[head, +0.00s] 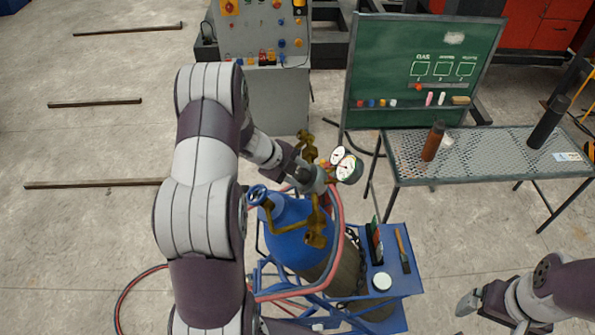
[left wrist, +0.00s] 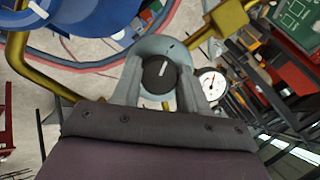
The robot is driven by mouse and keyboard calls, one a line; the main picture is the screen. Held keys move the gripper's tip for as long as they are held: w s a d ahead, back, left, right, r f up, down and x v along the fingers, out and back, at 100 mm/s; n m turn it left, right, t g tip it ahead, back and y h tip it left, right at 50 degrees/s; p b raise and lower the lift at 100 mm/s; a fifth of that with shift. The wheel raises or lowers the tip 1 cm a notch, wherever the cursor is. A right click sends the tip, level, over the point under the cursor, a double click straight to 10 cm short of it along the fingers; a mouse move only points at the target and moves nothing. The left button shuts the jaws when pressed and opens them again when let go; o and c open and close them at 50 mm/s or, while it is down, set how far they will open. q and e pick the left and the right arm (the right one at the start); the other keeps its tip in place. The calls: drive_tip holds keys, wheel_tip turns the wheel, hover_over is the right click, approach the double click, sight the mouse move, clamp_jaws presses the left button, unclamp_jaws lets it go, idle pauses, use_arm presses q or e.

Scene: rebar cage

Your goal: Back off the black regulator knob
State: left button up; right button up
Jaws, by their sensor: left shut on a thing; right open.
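The black regulator knob (left wrist: 160,73) shows in the left wrist view, round with a white pointer line. It sits between the two fingers of my left gripper (left wrist: 161,80), which is shut on it. In the head view my left gripper (head: 316,180) is at the regulator beside the two white-faced gauges (head: 343,162), and the knob is hidden there. One gauge also shows in the left wrist view (left wrist: 208,84). Brass fittings (head: 316,222) stand above the blue cylinder (head: 297,238). My right gripper (head: 468,302) is open and empty, low at the right, away from the cart.
The blue cart (head: 385,305) carries the cylinders, a brush and a white lid. Red hoses (head: 337,225) run close by the regulator. A mesh table (head: 480,160) with two bottles stands right, a green board (head: 425,70) and a control panel (head: 262,35) behind. The left floor holds bars.

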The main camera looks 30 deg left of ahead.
use_arm(q)
drive_tip(key=shift+w+r, duration=0.1)
drive_tip(key=shift+r, duration=0.05)
drive_tip(key=o, duration=0.8)
drive_tip(key=shift+c, duration=0.2)
drive_tip(key=shift+o, duration=1.4)
drive_tip(key=shift+s, duration=0.2)
drive_tip(key=shift+s+a+r, duration=0.1)
drive_tip(key=shift+a+r, duration=0.1)
drive_tip(key=b+v, duration=0.3)
drive_tip(key=v, duration=0.9)
